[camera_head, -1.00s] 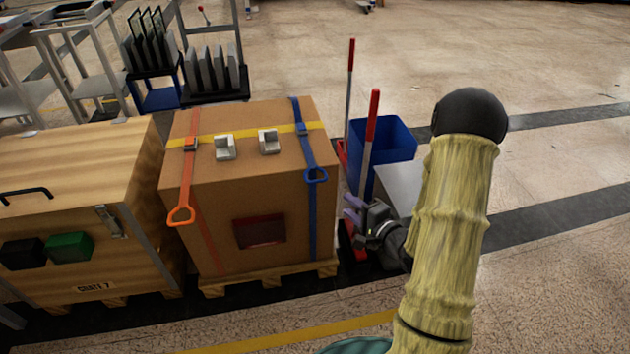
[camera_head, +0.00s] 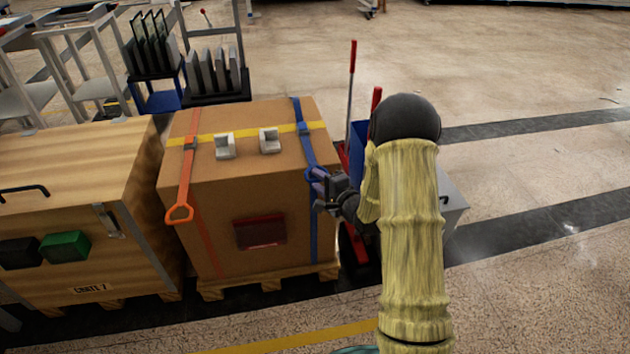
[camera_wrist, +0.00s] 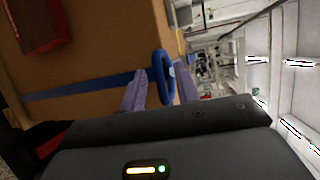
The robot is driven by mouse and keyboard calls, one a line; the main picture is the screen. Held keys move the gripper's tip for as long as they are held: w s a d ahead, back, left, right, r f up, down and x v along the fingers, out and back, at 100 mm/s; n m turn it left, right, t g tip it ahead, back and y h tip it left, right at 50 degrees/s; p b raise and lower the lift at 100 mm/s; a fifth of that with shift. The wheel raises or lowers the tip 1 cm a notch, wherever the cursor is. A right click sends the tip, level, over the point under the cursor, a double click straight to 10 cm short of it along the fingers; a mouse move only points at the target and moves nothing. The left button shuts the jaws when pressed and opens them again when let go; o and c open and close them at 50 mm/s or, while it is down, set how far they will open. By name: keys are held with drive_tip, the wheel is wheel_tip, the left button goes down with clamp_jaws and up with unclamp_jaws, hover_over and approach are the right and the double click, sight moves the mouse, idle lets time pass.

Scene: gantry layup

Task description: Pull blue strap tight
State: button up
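The blue strap (camera_head: 305,140) runs over the top right of the brown box (camera_head: 240,205) and down its front. Its blue pull loop (camera_head: 313,173) hangs near the top front edge. My gripper (camera_head: 318,186) is at the loop, at the box's right front. In the wrist view the loop (camera_wrist: 163,76) lies between the two purple fingers of my gripper (camera_wrist: 155,90). The fingers look spread, with a gap around the loop. The blue strap (camera_wrist: 80,88) also shows along the box face there. In the head view my fingers partly hide the loop.
An orange strap (camera_head: 186,175) with its own loop hangs on the box's left side, and a yellow band (camera_head: 240,134) crosses the top. A wooden crate (camera_head: 80,200) stands close at left. Red-handled tools (camera_head: 352,75) and a blue bin stand behind my arm.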

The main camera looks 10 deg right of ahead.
drive_tip(key=x, duration=0.2)
drive_tip(key=shift+w+a+f, duration=0.1)
drive_tip(key=shift+w, duration=0.15)
clamp_jaws()
drive_tip(key=shift+s, duration=0.1)
